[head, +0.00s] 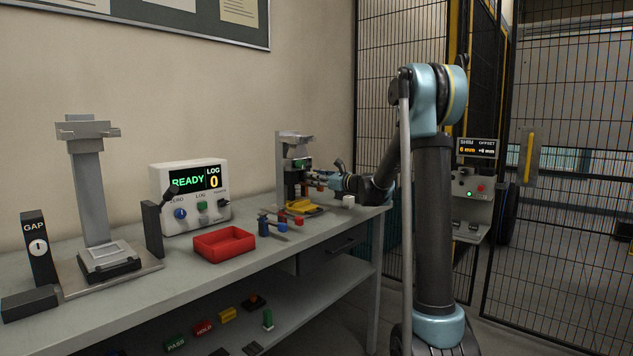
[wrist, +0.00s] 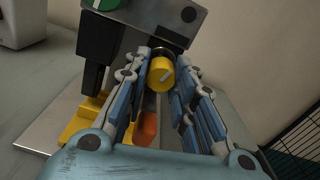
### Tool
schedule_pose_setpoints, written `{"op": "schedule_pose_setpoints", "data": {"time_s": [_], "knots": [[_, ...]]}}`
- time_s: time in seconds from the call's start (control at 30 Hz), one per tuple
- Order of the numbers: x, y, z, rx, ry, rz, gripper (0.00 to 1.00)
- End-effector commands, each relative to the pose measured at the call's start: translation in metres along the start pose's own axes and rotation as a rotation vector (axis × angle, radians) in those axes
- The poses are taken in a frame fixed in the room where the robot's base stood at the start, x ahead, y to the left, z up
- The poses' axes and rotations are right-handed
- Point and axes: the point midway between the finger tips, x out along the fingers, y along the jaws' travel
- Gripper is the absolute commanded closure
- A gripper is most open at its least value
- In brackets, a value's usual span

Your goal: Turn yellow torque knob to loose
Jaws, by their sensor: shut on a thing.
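The yellow torque knob (wrist: 160,75) shows in the wrist view on the front of the grey clamp stand. A pale pointer mark lies slantwise on its face. My gripper (wrist: 168,68) is shut on the knob, with one finger on each side of it. In the head view my gripper (head: 318,178) reaches from the right to the small clamp stand (head: 291,145) at the far end of the bench. The knob is too small and too covered to make out there.
A green knob (wrist: 100,3) sits above left on the stand. A yellow base part (wrist: 72,128) and an orange piece (wrist: 149,128) lie below. The bench (head: 190,285) also holds a red tray (head: 224,244) and a READY/LOG box (head: 188,215). Mesh fencing (head: 565,250) stands at right.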

Motion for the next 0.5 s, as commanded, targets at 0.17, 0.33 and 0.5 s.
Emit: {"op": "schedule_pose_setpoints", "data": {"time_s": [0.17, 0.33, 0.5], "knots": [[-0.0003, -0.0011, -0.0001, -0.074, 0.000, -0.002, 1.00], [-0.0003, -0.0010, -0.0001, -0.083, 0.001, -0.002, 1.00], [-0.0003, -0.0010, -0.0001, -0.082, 0.001, -0.002, 0.71]]}}
